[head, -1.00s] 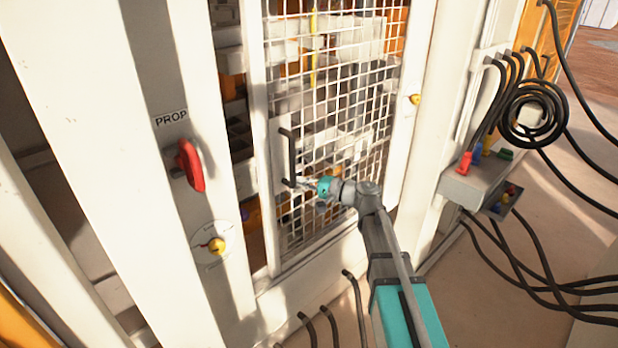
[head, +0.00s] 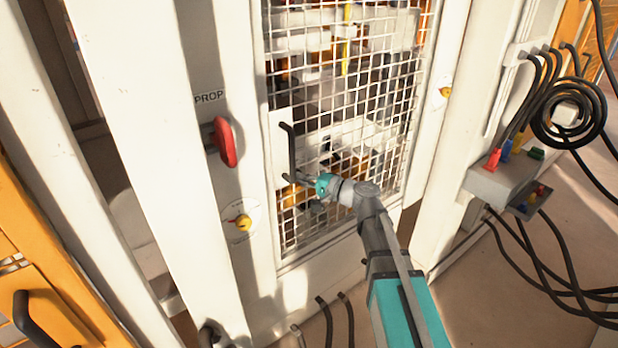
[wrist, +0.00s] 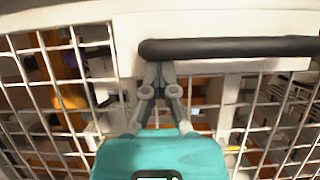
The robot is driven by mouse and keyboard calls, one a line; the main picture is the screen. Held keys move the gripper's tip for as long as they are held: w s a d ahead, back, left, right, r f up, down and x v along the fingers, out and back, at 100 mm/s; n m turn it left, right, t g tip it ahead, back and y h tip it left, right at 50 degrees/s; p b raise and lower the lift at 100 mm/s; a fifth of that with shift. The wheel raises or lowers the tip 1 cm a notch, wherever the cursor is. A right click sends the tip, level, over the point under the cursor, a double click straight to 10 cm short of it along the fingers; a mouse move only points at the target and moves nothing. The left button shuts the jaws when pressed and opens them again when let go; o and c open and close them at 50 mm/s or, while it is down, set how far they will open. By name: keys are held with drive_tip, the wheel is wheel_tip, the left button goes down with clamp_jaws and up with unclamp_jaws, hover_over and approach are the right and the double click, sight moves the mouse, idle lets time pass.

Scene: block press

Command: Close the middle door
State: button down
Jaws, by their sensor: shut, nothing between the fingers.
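The middle door is a white-framed wire mesh door (head: 345,135) in the head view. Its left edge lies against the white post, with no open gap showing. A dark bar handle (head: 291,150) stands upright on the door's left side. My gripper (head: 298,180) is shut and empty at the handle's lower end. In the wrist view the door's mesh (wrist: 75,85) fills the sides. The handle (wrist: 235,47) runs across the top there, and my shut fingertips (wrist: 159,68) are right beside it. I cannot tell whether they touch it or the white plate.
A red knob (head: 228,142) under the label PROP and a yellow switch (head: 243,222) are on the left post. A grey connector box (head: 495,180) with black cables stands at right.

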drive_tip(key=shift+s, duration=0.15)
drive_tip(key=d, duration=1.1)
drive_tip(key=shift+s+d, duration=0.25)
drive_tip(key=shift+d, duration=0.1)
idle(0.3)
